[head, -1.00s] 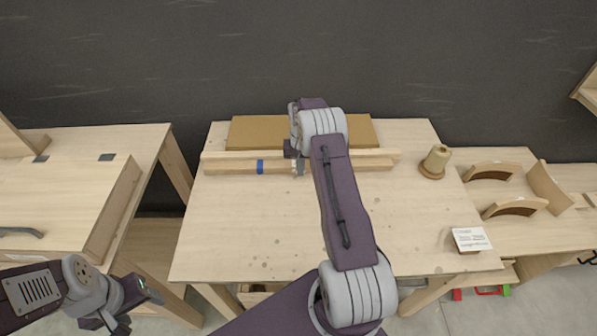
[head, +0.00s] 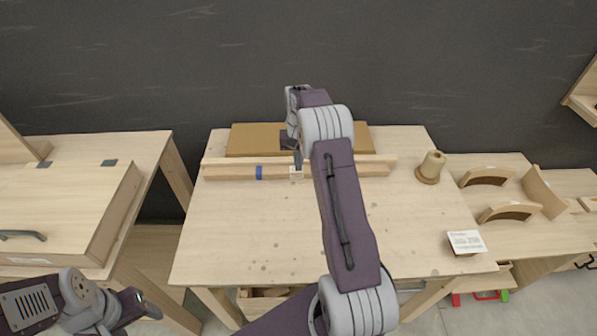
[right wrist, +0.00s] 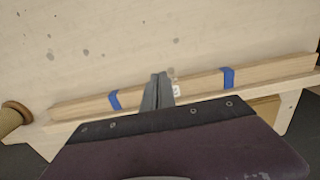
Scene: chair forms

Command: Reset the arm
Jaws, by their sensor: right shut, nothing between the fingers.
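My right arm reaches over the middle of the workbench (head: 270,230). My right gripper (head: 297,160) is shut and empty, above the long wooden strips at the back of the bench. In the right wrist view its closed fingers (right wrist: 158,92) overlap the near strip (right wrist: 195,87), which carries two blue tape bands; I cannot tell whether they touch it. In the head view one blue band (head: 259,172) shows on the strip (head: 225,172), and my arm covers part of it. My left gripper (head: 148,308) is at the lower left, beside the left bench; its finger gap is unclear.
A brown board (head: 245,140) lies behind the strips. A spool of cord (head: 431,167) and a small sign (head: 466,242) stand at the right. Curved wooden forms (head: 510,211) lie on the right bench. The front of the middle bench is clear.

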